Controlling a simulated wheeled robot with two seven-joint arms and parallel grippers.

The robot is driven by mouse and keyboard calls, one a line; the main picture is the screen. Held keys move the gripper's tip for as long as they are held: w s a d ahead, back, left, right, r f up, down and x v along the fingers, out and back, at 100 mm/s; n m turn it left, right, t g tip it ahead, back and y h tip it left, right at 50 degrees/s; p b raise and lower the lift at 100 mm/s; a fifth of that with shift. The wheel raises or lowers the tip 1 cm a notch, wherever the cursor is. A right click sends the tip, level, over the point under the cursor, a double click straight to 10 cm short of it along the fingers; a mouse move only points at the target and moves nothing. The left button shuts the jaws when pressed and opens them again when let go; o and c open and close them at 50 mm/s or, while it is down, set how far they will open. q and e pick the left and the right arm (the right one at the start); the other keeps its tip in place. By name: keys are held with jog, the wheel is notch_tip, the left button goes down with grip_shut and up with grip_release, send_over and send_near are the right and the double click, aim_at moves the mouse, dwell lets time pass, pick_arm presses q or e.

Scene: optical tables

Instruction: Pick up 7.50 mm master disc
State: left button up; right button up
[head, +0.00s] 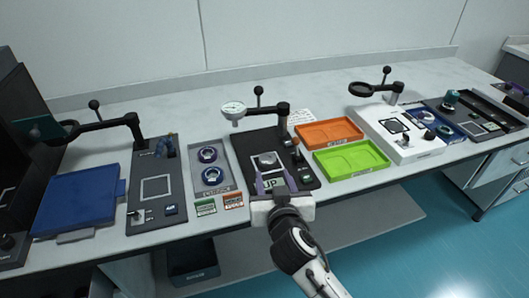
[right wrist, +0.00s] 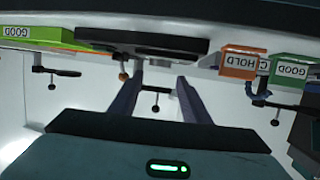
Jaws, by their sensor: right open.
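No disc has a readable 7.50 mm mark. A small round silver piece (head: 267,159) lies on the black dial-gauge stand (head: 244,150); I cannot tell whether it is the master disc. Two dark-blue and silver round pieces, one at the back (head: 208,154) and one nearer (head: 211,176), sit in a grey tray (head: 225,187). My right gripper (head: 272,182) is open at the front of the stand, its fingers pointing toward the silver piece. In the right wrist view, the open fingers (right wrist: 158,88) show apart with nothing clearly held between them. My left gripper is out of view.
An orange tray (head: 328,132) and a green tray (head: 350,158) lie right of the stand. The dial gauge (head: 233,109) overhangs its back. Small green and orange labelled blocks (head: 205,207) stand at the front left. A blue flat case (head: 78,202) lies far left.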

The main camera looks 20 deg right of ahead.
aim_at(268, 159)
jog(key=x, duration=0.3)
jog(key=shift+w+d, duration=0.1)
jog(key=shift+d, duration=0.05)
jog(key=x, duration=0.4)
jog(key=shift+w+p, duration=0.3)
jog(key=shift+w, duration=0.05)
jog(key=shift+w+f, duration=0.1)
jog(key=shift+w, duration=0.25)
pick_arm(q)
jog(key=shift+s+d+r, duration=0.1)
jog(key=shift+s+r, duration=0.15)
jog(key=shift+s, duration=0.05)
